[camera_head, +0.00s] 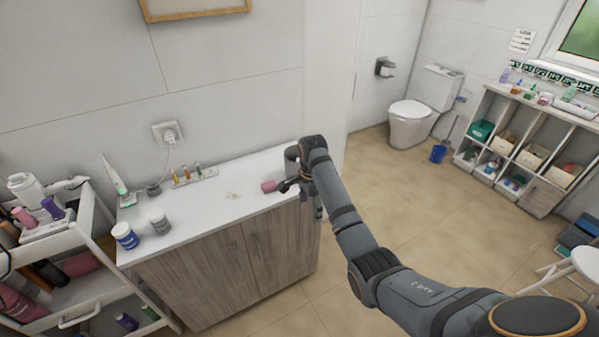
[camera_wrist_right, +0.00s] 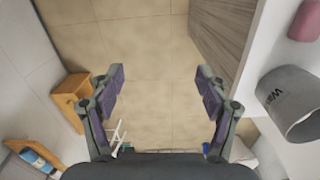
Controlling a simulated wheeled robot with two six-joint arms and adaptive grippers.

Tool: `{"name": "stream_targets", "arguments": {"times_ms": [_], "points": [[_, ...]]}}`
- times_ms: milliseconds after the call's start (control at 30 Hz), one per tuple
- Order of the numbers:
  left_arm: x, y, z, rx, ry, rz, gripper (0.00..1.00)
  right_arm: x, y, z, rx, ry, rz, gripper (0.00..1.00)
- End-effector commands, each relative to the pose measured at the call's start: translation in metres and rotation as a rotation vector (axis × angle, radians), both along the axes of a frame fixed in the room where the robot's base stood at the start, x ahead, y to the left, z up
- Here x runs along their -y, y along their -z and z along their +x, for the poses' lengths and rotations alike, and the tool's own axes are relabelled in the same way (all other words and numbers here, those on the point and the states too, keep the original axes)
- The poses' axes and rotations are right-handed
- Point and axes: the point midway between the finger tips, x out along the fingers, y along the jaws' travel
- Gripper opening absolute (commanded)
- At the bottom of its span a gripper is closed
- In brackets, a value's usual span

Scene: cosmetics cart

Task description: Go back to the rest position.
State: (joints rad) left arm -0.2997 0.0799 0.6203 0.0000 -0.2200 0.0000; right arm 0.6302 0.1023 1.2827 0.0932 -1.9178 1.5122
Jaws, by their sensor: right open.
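My right arm comes in from the lower right in the head view, and its gripper (camera_head: 284,186) is at the right end of the white counter (camera_head: 222,205). A small pink item (camera_head: 268,186) shows beside the gripper on the counter. In the right wrist view the gripper (camera_wrist_right: 160,88) has its two purple-padded fingers wide apart, with only floor seen between them. A grey cup (camera_wrist_right: 292,100) with lettering and the pink item (camera_wrist_right: 305,20) are at the right, outside the fingers. My left gripper is not in view.
A small tray (camera_head: 195,177) holds several little bottles at the back. A loaded white cart (camera_head: 85,235) is at the left. A toilet (camera_head: 411,122) and shelf (camera_head: 535,130) are beyond open floor.

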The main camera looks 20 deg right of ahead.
Motion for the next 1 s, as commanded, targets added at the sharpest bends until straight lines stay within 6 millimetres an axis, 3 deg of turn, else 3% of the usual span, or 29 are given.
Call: {"name": "stream_targets", "arguments": {"times_ms": [667,733,767,867,1000], "points": [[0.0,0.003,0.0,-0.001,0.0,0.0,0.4,-0.004,0.005,0.0,0.0,-0.018,0.0,0.76],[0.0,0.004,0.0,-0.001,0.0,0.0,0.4,-0.004,0.014,-0.001,-0.002,-0.029,-0.001,0.76],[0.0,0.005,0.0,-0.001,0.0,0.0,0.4,-0.004,0.023,-0.003,-0.005,-0.043,-0.001,0.76],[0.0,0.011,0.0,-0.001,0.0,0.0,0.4,-0.002,0.078,-0.013,-0.005,-0.138,-0.006,0.76],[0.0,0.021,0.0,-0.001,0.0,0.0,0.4,0.004,0.196,-0.052,0.004,-0.372,-0.024,0.76]]}}
